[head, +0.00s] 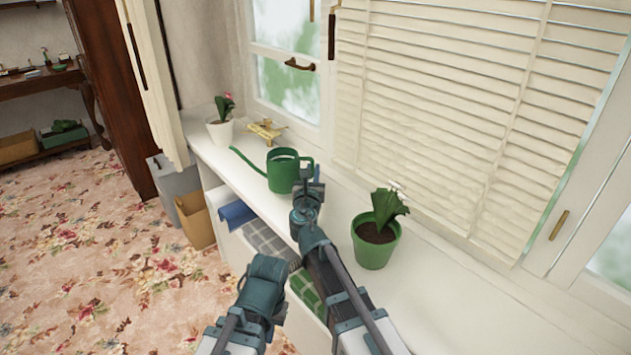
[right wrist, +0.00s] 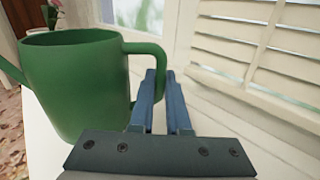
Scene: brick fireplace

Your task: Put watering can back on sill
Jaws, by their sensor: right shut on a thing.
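The green watering can (head: 283,172) is upright over the white window sill (head: 400,290), its spout pointing left. I cannot tell whether its base touches the sill. My right gripper (head: 309,184) is at the can's right side, shut on its handle. In the right wrist view the can (right wrist: 75,85) fills the left part, and the gripper's fingers (right wrist: 162,100) are at the lower end of the handle. The can's base is partly hidden there. My left arm shows low in the head view, left of the right arm; its gripper's fingers (head: 267,268) cannot be made out clearly.
A green pot with a plant (head: 375,240) stands on the sill right of my right arm. A white flowerpot (head: 220,130) and a small golden object (head: 265,131) stand behind the can. Blinds (head: 440,100) line the window side. Boxes and folded cloths sit below the sill.

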